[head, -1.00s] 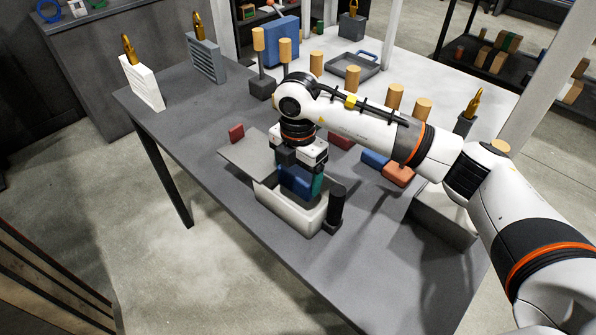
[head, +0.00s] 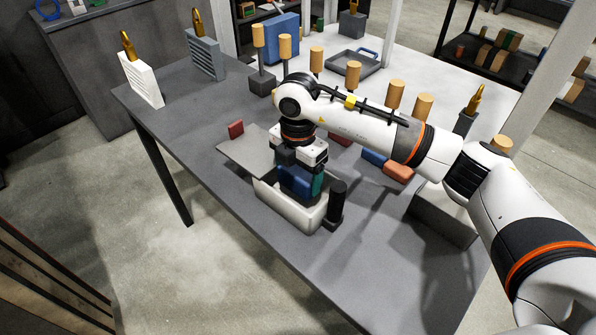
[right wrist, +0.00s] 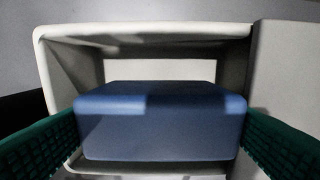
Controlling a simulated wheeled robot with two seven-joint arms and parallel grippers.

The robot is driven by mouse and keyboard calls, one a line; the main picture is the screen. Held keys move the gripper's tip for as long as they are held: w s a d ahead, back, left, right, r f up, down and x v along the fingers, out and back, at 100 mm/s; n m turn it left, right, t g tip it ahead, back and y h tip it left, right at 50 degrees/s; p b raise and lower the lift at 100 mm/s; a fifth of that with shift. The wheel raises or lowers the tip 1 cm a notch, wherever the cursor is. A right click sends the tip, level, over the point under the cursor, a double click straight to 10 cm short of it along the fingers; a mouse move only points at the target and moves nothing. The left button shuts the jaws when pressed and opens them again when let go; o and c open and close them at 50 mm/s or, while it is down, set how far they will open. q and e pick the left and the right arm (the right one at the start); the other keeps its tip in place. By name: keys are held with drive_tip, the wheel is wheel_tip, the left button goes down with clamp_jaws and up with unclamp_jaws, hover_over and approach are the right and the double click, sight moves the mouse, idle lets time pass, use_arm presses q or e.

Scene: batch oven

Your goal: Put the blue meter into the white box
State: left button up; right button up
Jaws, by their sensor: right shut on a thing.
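The blue meter (right wrist: 160,120) is gripped between the green pads of my right gripper (right wrist: 160,138) in the right wrist view. In the head view the blue meter (head: 294,181) shows under my right gripper (head: 300,186), which points straight down over the white box (head: 289,210). The meter is at the box's opening, its lower part hidden by the near wall. In the right wrist view the box's rim (right wrist: 145,30) surrounds it, with a gap at the far side. How deep the meter sits is hard to tell. My left gripper is out of view.
A grey flat lid-like plate (head: 246,152) adjoins the box at its left. A black cylinder (head: 337,203) stands close to its right. Small red (head: 236,129), blue (head: 374,157) and orange (head: 398,173) blocks lie on the grey table (head: 330,270), whose front is clear.

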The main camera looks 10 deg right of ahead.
sight(299, 172)
drive_tip(key=shift+f+b, duration=0.3)
drive_tip(key=shift+f, duration=0.2)
idle(0.5)
drive_tip(key=o, duration=1)
drive_tip(key=shift+s+d, duration=0.1)
drive_tip(key=shift+s, duration=0.05)
drive_tip(key=shift+r, duration=0.1)
wheel_tip(299, 172, up, 11)
drive_tip(key=shift+f+b, duration=0.2)
drive_tip(key=shift+b, duration=0.95)
drive_tip(key=shift+r, duration=0.75)
